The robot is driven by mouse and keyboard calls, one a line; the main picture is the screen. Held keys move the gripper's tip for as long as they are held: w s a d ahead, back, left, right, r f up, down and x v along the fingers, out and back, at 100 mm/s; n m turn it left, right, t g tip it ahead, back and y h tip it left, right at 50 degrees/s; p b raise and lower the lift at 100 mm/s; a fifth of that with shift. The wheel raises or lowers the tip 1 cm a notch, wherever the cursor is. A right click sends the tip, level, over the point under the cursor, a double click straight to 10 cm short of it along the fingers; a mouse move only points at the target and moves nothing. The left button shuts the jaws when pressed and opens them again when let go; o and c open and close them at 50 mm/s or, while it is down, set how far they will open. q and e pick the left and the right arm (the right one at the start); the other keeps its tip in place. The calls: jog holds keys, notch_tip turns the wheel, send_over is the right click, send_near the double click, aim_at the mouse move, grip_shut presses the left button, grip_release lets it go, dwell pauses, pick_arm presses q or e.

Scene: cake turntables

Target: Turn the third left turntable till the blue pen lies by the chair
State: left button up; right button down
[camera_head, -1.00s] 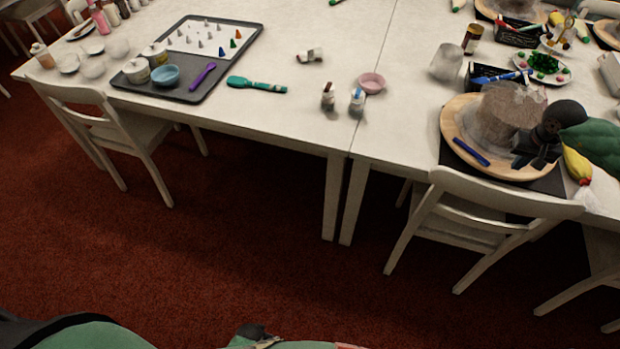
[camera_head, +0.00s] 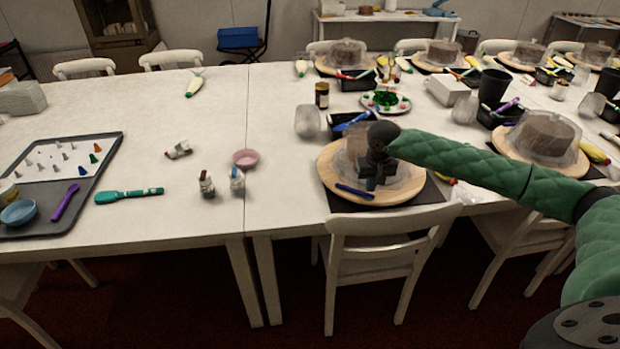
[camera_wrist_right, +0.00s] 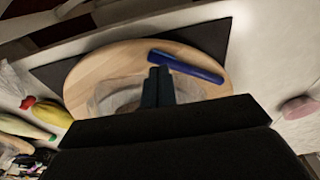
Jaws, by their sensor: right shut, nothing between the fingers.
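The wooden turntable (camera_head: 333,177) sits on a dark mat at the table's front edge, bearing a cake under a clear cover. The blue pen (camera_head: 355,191) lies on its near left rim; it also shows in the right wrist view (camera_wrist_right: 187,67). A white chair (camera_head: 392,222) stands just in front, its back a little right of the pen. My right gripper (camera_head: 373,184) is shut and empty over the near part of the turntable, right of the pen; its fingers (camera_wrist_right: 158,88) hide part of the cover. Contact cannot be told. My left gripper is out of view.
Another covered cake on a turntable (camera_head: 502,143) stands to the right. A clear cup (camera_head: 308,121) and a black tray (camera_head: 338,131) with pens stand behind.

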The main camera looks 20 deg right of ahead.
jog(key=shift+f+b, duration=0.45)
jog(key=shift+f, duration=0.2)
jog(key=shift+r, duration=0.1)
jog(key=shift+s+d, duration=0.25)
jog(key=shift+d, duration=0.25)
jog(key=shift+s+d+b, duration=0.3)
jog(key=shift+d, duration=0.35)
jog(key=shift+s+d+b, duration=0.3)
jog(key=shift+d, duration=0.3)
jog(key=shift+s+d+b, duration=0.3)
jog(key=shift+d, duration=0.35)
jog(key=shift+d, duration=0.1)
jog(key=shift+s+d+b, duration=0.15)
jog(key=shift+d+b, duration=0.35)
jog(key=shift+d, duration=0.75)
jog(key=shift+s+d+b, duration=0.15)
jog(key=shift+d+b, duration=0.3)
jog(key=shift+d, duration=0.75)
jog(key=shift+r+p, duration=0.45)
jog(key=shift+r, duration=0.5)
jog(key=shift+a+r, duration=0.1)
jog(key=shift+r, duration=0.35)
